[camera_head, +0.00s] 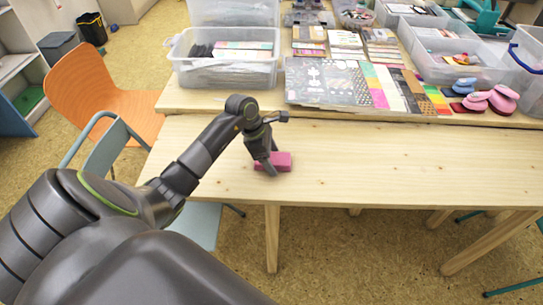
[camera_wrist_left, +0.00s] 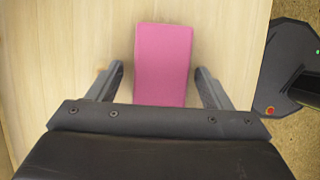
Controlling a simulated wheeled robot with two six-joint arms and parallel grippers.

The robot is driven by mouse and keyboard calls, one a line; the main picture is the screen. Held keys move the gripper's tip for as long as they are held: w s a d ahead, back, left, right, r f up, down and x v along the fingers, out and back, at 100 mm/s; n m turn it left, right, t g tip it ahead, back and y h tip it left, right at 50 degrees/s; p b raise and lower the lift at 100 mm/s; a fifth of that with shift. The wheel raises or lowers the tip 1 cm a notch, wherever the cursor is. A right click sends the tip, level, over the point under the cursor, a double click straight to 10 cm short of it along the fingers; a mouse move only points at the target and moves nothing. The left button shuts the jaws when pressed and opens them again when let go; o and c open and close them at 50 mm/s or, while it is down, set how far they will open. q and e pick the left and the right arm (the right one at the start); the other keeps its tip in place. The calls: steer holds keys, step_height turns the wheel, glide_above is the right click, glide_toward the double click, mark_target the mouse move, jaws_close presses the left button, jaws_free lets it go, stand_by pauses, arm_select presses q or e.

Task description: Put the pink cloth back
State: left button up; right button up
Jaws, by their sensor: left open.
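The pink cloth (camera_head: 284,161) is a small pink block-like shape lying on the front wooden table, left of its middle. My left gripper (camera_head: 269,168) is down at it in the head view and partly covers it. In the left wrist view the pink cloth (camera_wrist_left: 163,62) lies between the two fingers of my left gripper (camera_wrist_left: 156,80), with bare wood showing on both sides. The fingers are apart and not pressed on it. The near end of the cloth is hidden behind the gripper body. My right gripper is not in view.
The front table (camera_head: 400,165) is otherwise clear. A rear table carries a clear bin (camera_head: 225,70), a sheet of colour samples (camera_head: 335,83) and pink stamp pads (camera_head: 503,98) at the right. An orange chair (camera_head: 95,85) stands at the left.

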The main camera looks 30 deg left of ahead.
arm_select(q)
steer(key=shift+r, duration=0.25)
steer(key=b+v, duration=0.1)
steer(key=v, duration=1)
steer(key=shift+r, duration=0.4)
steer(key=shift+a, duration=0.1)
